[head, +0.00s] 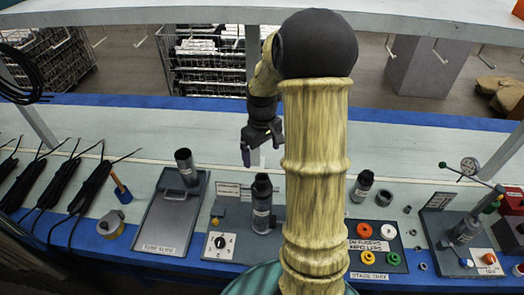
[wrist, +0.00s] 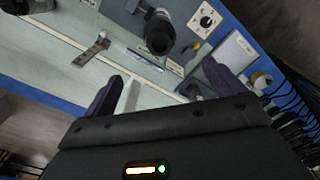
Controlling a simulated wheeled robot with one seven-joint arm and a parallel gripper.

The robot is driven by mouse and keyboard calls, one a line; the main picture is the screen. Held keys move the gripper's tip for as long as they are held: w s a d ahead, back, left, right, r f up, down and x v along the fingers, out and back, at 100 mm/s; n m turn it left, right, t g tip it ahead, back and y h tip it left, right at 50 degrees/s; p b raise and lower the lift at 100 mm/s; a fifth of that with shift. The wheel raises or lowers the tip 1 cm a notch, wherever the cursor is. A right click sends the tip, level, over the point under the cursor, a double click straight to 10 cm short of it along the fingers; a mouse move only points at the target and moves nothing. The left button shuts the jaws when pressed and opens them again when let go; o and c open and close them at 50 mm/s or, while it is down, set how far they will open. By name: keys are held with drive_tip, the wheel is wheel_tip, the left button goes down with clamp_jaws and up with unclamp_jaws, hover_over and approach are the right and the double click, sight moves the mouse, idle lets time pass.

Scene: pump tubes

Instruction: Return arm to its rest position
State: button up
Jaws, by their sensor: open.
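My gripper (head: 261,153) hangs in the air over the back part of the bench, left of my arm column. Its two fingers are apart with nothing between them. In the wrist view the fingers (wrist: 160,88) spread over bare bench. A dark pump tube (head: 262,205) stands upright in a fixture with a dial, below and in front of the gripper. That tube also shows in the wrist view (wrist: 159,33), apart from the fingers. My arm hides part of the bench middle.
A metal tray (head: 168,225) with a tube (head: 186,168) is at left. Another tube (head: 362,187) stands behind a tray of coloured rings (head: 378,262). A gauge station (head: 466,232) is at right, black cables (head: 88,190) at left. A shelf (head: 200,14) spans above.

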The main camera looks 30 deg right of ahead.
idle(0.4)
drive_tip(key=s+a+r+m+t, duration=0.2)
drive_tip(key=s+a, duration=1)
drive_tip(key=a, duration=0.1)
drive_tip(key=shift+s+a+m+t, duration=0.25)
drive_tip(key=shift+m+t, duration=0.05)
drive_tip(key=shift+r, duration=0.1)
idle(0.5)
